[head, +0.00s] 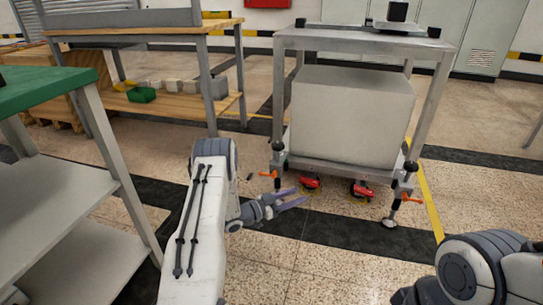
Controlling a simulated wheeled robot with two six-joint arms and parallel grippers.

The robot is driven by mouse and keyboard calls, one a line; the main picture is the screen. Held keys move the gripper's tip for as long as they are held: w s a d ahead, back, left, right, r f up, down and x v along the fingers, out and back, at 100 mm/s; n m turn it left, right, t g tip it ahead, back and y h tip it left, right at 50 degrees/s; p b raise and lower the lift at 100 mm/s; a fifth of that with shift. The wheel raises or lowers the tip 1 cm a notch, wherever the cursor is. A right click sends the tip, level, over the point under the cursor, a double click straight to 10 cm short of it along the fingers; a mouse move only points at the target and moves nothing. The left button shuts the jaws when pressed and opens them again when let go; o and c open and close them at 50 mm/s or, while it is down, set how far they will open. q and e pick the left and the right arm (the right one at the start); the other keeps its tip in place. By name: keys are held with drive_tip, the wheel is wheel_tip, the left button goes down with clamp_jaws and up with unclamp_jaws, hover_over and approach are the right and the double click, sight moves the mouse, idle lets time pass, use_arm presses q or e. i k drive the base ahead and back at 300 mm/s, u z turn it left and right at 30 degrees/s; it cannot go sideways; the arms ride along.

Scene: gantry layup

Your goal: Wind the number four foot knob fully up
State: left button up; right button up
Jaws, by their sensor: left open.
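A grey metal frame stand (364,43) holds a large pale box on its lower shelf. Its front left foot has a black knob (278,147) and an orange lever (268,175). Its front right foot has a black knob (410,167), an orange lever (411,197) and a round pad on the floor. I cannot read any foot numbers, so I cannot tell which is number four. My left gripper (300,197) is open and empty, low in front of the stand near the front left foot, its fingers pointing right. My right gripper is not in view; only part of my right arm shows.
Two red castors (310,182) (362,190) sit under the stand. A green-topped table (45,88) with grey shelves stands close on the left. A wooden workbench (175,103) with a green bin (141,95) is behind. The floor in front of the stand is clear.

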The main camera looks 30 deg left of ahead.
sight(277, 146)
drive_tip(key=k, duration=0.65)
drive_tip(key=u, duration=0.05)
drive_tip(key=i, duration=1.65)
drive_tip(key=u, duration=0.45)
